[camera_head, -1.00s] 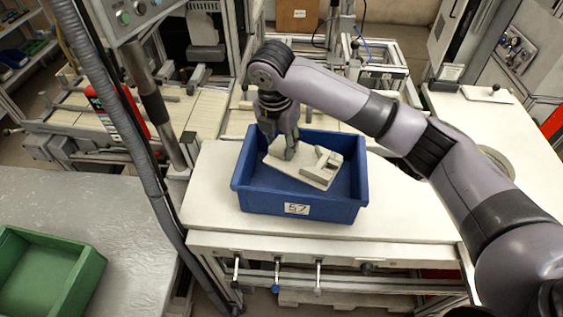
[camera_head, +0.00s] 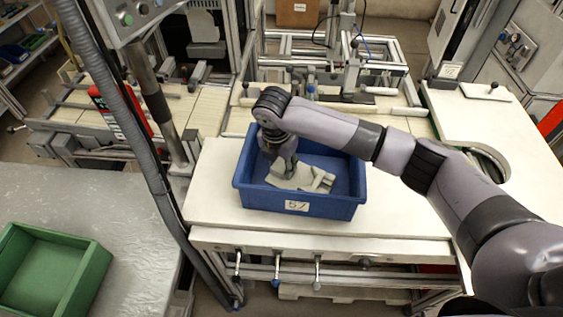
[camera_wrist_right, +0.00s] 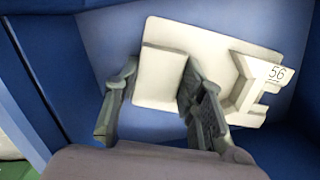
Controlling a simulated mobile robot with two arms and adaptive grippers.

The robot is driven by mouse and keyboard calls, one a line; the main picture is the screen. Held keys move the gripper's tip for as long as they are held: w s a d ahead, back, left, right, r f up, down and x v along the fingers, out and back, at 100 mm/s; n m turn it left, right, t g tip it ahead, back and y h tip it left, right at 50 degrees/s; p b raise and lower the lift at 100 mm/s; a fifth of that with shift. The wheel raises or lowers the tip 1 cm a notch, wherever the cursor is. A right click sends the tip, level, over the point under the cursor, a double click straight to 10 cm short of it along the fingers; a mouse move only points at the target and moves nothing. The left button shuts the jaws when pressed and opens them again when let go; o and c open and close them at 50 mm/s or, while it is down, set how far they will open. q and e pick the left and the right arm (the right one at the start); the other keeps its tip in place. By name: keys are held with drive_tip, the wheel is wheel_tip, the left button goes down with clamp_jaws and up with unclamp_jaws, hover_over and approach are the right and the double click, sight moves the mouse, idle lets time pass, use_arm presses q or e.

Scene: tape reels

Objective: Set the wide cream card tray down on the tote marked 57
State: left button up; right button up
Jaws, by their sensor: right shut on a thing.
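The cream card tray (camera_head: 308,182) is inside the blue tote marked 57 (camera_head: 330,209), low between its walls. It also shows in the right wrist view (camera_wrist_right: 160,80), with a 56 label at its right end. My right gripper (camera_head: 284,170) reaches down into the tote from above and is shut on the tray. In the right wrist view its two fingers (camera_wrist_right: 160,88) stand on either side of a part of the tray. Whether the tray fully rests on the tote floor I cannot tell. My left gripper is out of view.
The blue tote stands on a pale bench (camera_head: 400,215) with free room to its right. A green crate (camera_head: 85,275) sits on a grey table at lower left. A thick grey hose and post (camera_head: 150,150) stand left of the tote. Machine frames lie behind.

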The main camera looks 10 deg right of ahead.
drive_tip(key=o, duration=1.3)
drive_tip(key=shift+f, duration=0.1)
drive_tip(key=shift+c, duration=0.2)
wheel_tip(320, 180, up, 12)
drive_tip(key=s+a+b, duration=0.1)
drive_tip(key=b, duration=0.1)
drive_tip(key=shift+s+b, duration=0.15)
drive_tip(key=shift+b, duration=0.15)
drive_tip(key=shift+a, duration=0.1)
